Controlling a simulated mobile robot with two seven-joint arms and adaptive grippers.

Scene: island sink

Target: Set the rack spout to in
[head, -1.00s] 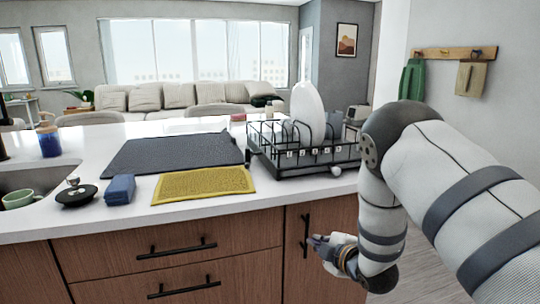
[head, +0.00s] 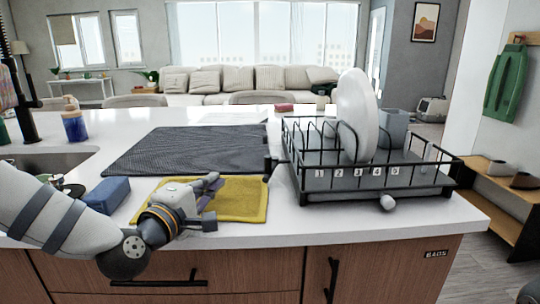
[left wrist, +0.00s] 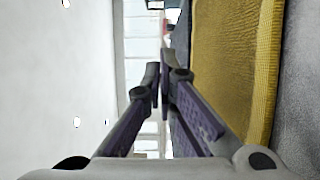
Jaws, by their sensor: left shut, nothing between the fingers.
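The dish rack (head: 330,181) is a black wire frame over a grey tray, standing on the counter at right in the head view. A small light-grey rounded piece (head: 388,202) sticks out under its front edge; it looks like the spout. A small black piece juts from the rack's left side. I cannot tell which way the spout is set. My left gripper (head: 212,186) is shut and empty over the yellow mat (head: 245,199), left of the rack and apart from it. Its closed fingers also show in the left wrist view (left wrist: 165,78). My right gripper is out of view.
Bare counter (head: 310,227) runs along the front edge below the rack.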

